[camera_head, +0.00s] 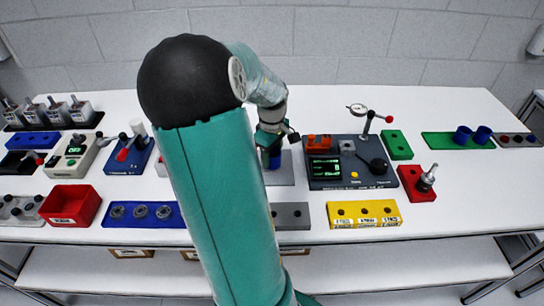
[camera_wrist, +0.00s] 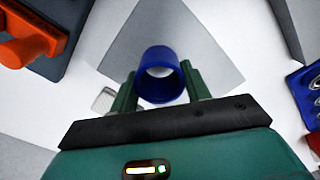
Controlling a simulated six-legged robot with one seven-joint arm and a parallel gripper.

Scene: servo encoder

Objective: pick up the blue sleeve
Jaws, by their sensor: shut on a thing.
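A blue sleeve (camera_wrist: 160,88), a short open tube, sits between the two green fingers of my gripper (camera_wrist: 160,92) in the wrist view. The fingers are shut on its sides. Its hollow end faces the camera. In the head view my gripper (camera_head: 271,139) is over the grey plate (camera_head: 284,172) at the middle of the table, with part of the blue sleeve (camera_head: 273,160) showing below it. I cannot tell whether the sleeve touches the plate. Two other blue sleeves (camera_head: 473,135) stand on a green board at the right.
Right of my gripper is a dark instrument panel (camera_head: 347,180) with a screen and a dial gauge stand. A yellow block (camera_head: 364,214) and a red block (camera_head: 415,184) lie in front and to the right. A red bin (camera_head: 70,205) is at the left. White table shows bare between them.

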